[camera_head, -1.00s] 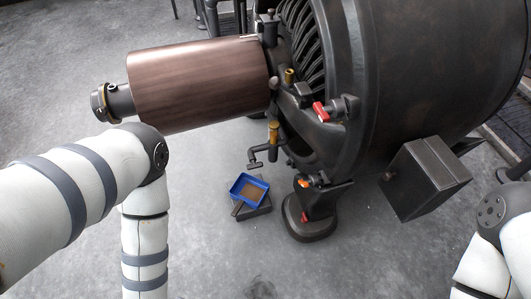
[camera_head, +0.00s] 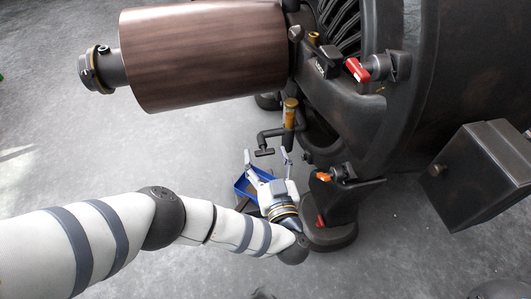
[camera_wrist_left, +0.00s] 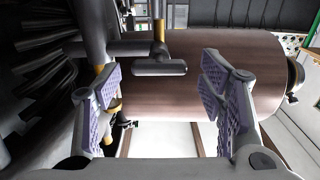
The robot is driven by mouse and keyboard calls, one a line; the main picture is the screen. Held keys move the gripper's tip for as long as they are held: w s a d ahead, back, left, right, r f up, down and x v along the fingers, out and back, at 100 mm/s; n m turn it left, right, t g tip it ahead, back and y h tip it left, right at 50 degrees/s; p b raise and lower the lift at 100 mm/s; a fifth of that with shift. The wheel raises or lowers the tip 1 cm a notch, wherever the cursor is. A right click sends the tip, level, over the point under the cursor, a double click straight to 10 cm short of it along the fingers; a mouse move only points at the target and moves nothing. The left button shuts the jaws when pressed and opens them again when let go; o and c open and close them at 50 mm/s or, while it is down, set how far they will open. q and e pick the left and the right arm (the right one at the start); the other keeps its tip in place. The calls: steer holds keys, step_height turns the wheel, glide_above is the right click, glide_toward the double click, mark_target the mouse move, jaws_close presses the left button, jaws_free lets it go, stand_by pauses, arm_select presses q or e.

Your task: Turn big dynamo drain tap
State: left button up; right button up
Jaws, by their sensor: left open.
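The drain tap, a dark bent pipe with a T-shaped handle (camera_head: 264,152) and a brass collar (camera_head: 290,112), hangs below the front of the big dynamo (camera_head: 440,90). My left gripper (camera_head: 267,160) is open just below the handle, its fingers pointing up toward it. In the left wrist view the T-handle (camera_wrist_left: 158,67) lies crosswise between and beyond the two padded fingers of the left gripper (camera_wrist_left: 160,88). The gap between the fingers looks empty; I cannot tell whether a finger touches the handle. My right gripper is out of view.
A brown drum (camera_head: 205,55) sticks out above. Red (camera_head: 357,69) and orange (camera_head: 323,176) levers, a support foot (camera_head: 330,236) and a dark box (camera_head: 484,172) are to the right. Open floor lies left.

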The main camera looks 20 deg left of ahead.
mark_target(264, 150)
arm_select(q)
steer(key=shift+x, duration=1.2)
steer(key=c, duration=1.2)
